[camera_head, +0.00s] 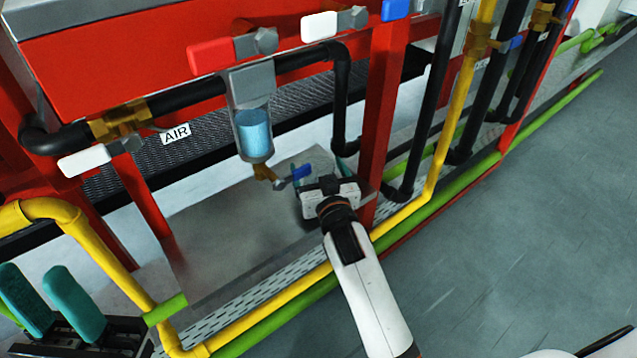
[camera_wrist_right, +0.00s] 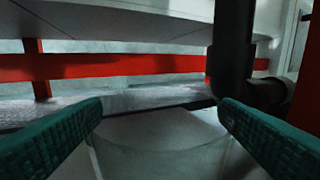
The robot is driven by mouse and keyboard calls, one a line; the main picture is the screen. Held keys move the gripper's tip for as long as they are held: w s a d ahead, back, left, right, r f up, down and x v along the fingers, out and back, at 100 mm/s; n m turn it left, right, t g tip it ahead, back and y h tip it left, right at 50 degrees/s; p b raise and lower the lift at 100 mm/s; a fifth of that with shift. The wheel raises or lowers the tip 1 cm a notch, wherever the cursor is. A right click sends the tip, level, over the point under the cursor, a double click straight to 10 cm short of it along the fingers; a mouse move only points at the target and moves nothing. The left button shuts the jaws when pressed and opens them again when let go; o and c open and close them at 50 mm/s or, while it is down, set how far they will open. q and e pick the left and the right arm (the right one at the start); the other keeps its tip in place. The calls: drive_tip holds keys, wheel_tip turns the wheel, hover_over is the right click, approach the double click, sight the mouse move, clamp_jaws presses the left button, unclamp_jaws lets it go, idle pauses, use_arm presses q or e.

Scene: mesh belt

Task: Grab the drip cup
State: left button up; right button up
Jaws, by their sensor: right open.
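A pale, see-through, cup-like shape (camera_wrist_right: 160,158) shows at the bottom of the right wrist view, between the fingers; I take it for the drip cup. Its edges are faint, and contact with the fingers cannot be told. My right gripper (camera_head: 310,182) is open, beside the blue-handled drain valve (camera_head: 301,172) under the filter bowl. Its two teal fingers stand wide apart in the right wrist view (camera_wrist_right: 160,112). In the head view I cannot make out the cup clearly near this gripper. My left gripper (camera_head: 42,292) is at the lower left, its teal fingers apart and empty.
The clear filter bowl (camera_head: 254,136) with blue liquid hangs above my right gripper. A red post (camera_head: 378,110) stands close to its right. Yellow (camera_head: 300,285) and green pipes run along the front. Black pipes and a mesh belt (camera_head: 200,140) lie behind.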

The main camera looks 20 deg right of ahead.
drive_tip(key=shift+w, duration=0.85)
drive_tip(key=shift+c, duration=0.5)
drive_tip(key=c, duration=0.9)
drive_tip(key=shift+r, duration=0.15)
drive_tip(key=shift+c, duration=0.2)
